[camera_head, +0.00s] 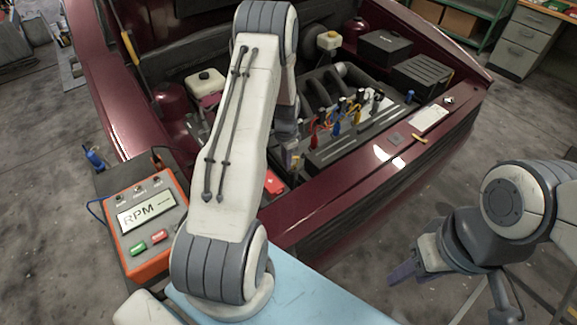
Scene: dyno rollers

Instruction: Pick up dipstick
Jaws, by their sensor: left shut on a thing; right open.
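My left arm reaches over the front of the car's open engine bay (335,165). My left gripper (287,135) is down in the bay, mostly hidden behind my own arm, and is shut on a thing. That thing is hidden or too small to name. I cannot make out the dipstick for certain. My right gripper (412,268) is open and empty, low in front of the car's front right side, away from the engine.
An orange RPM meter (147,222) stands at the left beside the car. A light blue surface (322,300) lies below my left arm. Colored leads and plugs (336,128) stand right of my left gripper. A black battery-like box (423,74) is at the bay's right.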

